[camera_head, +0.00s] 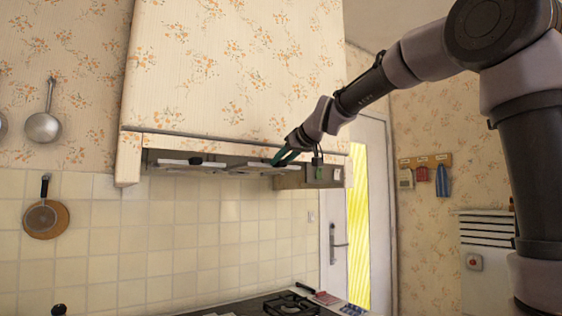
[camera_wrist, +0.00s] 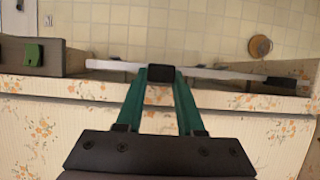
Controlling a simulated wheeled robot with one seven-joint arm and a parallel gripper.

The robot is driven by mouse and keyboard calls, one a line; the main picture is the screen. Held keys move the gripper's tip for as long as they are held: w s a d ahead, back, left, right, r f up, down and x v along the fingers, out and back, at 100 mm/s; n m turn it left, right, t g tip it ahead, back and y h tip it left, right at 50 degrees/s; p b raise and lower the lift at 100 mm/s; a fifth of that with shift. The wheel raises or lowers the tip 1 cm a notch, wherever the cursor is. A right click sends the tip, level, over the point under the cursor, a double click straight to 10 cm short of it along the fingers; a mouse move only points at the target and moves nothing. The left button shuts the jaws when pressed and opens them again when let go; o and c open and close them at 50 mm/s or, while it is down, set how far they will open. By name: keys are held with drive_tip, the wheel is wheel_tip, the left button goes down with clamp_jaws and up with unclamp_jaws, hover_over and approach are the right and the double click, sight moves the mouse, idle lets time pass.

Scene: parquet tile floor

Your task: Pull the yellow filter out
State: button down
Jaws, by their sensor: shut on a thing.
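The range hood (camera_head: 235,70) has pale filter panels under it. The left panel (camera_head: 172,162) carries a dark handle (camera_head: 196,161). The right panel (camera_head: 245,170) is partly hidden by my gripper (camera_head: 282,160). No panel looks clearly yellow. In the wrist view, the green fingers of my gripper (camera_wrist: 160,76) are shut on a black handle (camera_wrist: 160,72) at the edge of a pale, thin filter panel (camera_wrist: 205,73). Another dark handle (camera_wrist: 280,81) shows farther right there. How far the held panel sits in the hood is hard to tell.
A box with a green part (camera_head: 318,172) sits under the hood's right end, close to my gripper. The hood's front rim (camera_head: 225,143) runs just beside the fingers. A stove (camera_head: 290,304) lies below, with open air between.

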idle(0.3)
drive_tip(key=s+d, duration=0.5)
drive_tip(key=s, duration=0.3)
drive_tip(key=shift+d, duration=0.25)
idle(0.6)
drive_tip(key=shift+s, duration=0.1)
idle(0.4)
